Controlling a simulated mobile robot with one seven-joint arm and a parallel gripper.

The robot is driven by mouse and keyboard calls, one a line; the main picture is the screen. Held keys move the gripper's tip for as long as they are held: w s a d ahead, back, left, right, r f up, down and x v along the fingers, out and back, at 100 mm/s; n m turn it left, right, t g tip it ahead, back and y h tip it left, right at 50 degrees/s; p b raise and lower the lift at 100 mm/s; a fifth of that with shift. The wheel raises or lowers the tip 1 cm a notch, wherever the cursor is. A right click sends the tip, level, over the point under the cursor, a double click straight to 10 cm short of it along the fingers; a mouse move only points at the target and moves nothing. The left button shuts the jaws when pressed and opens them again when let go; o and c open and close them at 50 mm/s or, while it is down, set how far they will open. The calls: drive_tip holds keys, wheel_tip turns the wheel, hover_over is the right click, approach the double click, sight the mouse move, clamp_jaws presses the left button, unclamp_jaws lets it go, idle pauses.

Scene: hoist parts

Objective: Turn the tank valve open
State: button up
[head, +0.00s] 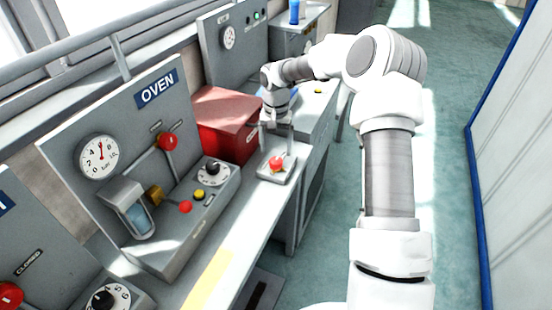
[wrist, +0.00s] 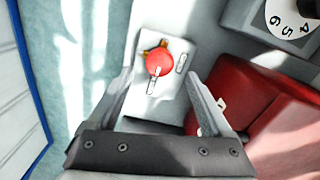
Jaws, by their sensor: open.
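A small pale plate (head: 290,172) on the bench carries a red round knob (head: 277,163). In the wrist view the knob (wrist: 159,62) sits over a brass part (wrist: 146,50), with small pale labels whose text I cannot read. No label that says tank is legible, so I cannot confirm that this is the tank valve. My gripper (head: 275,134) points down above this plate. In the wrist view its two fingers are spread apart and empty (wrist: 157,82), and the knob shows between and just beyond the fingertips, with no visible contact.
A red box (head: 225,118) stands close beside my gripper. The OVEN panel (head: 120,125) has a gauge (head: 98,157), a red-ended lever (head: 168,141) and a numbered dial (head: 212,171). The floor (head: 450,60) at right is clear.

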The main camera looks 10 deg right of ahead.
sight(276, 160)
wheel_tip(276, 160, down, 5)
drive_tip(key=shift+r, duration=0.1)
idle(0.3)
clamp_jaws()
